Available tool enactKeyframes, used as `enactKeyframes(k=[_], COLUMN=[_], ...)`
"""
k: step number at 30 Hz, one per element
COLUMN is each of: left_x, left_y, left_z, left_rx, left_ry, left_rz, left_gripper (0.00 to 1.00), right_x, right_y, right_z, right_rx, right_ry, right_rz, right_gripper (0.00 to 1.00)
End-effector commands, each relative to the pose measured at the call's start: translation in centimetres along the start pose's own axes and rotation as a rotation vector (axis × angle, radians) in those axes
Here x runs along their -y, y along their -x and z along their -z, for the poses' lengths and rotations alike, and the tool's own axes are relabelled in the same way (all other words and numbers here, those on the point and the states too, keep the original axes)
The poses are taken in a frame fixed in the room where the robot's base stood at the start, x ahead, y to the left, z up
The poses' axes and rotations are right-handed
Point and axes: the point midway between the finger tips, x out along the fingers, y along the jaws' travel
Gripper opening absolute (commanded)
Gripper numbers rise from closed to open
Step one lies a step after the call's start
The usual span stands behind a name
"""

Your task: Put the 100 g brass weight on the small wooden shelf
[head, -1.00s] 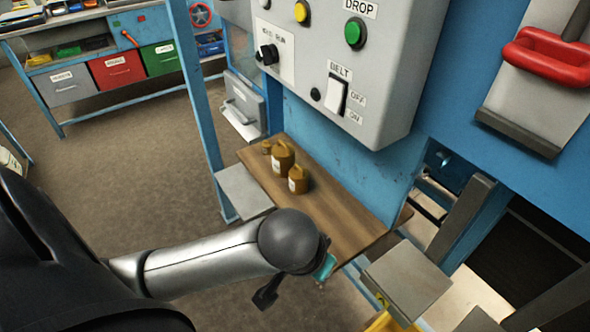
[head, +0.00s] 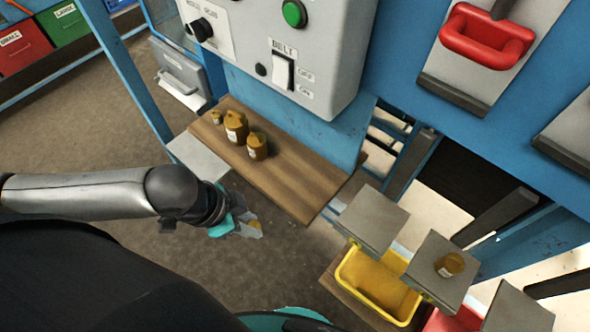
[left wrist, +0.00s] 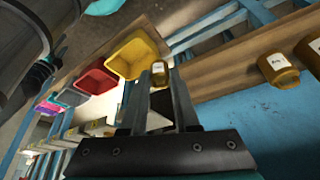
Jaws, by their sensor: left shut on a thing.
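My left gripper (head: 250,230) is shut on a brass weight (left wrist: 160,72), held between the fingertips in the left wrist view. A pale label shows on it, too small to read. On the shelf's far left part stand a large brass weight (head: 236,126), a medium one (head: 257,147) and a small one (head: 216,117), all upright. My right gripper is not in view.
A grey control panel (head: 330,50) hangs above the shelf. To the right are grey plates (head: 371,219), one bearing another brass weight (head: 449,265), and a yellow bin (head: 375,285) below. A grey plate (head: 197,156) adjoins the shelf's left front. The shelf's right half is clear.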

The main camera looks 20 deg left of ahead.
Motion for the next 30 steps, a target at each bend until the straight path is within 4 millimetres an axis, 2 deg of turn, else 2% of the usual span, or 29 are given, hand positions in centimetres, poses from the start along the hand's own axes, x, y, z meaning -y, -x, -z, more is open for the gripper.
enactKeyframes(k=[1,25,30], left_x=[0.6,8.0,7.9], left_y=[-0.4,-5.7,-8.1], left_z=[1.0,14.0,12.7], left_rx=[-0.008,-0.003,0.003], left_ry=[0.003,0.002,0.002], left_rz=[0.004,0.000,-0.001], left_gripper=[0.00,0.00,0.00], right_x=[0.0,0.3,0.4], right_y=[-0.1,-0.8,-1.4], right_z=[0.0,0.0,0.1], right_rx=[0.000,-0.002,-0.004], right_ry=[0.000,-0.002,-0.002], right_rz=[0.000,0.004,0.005], right_gripper=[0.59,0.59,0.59])
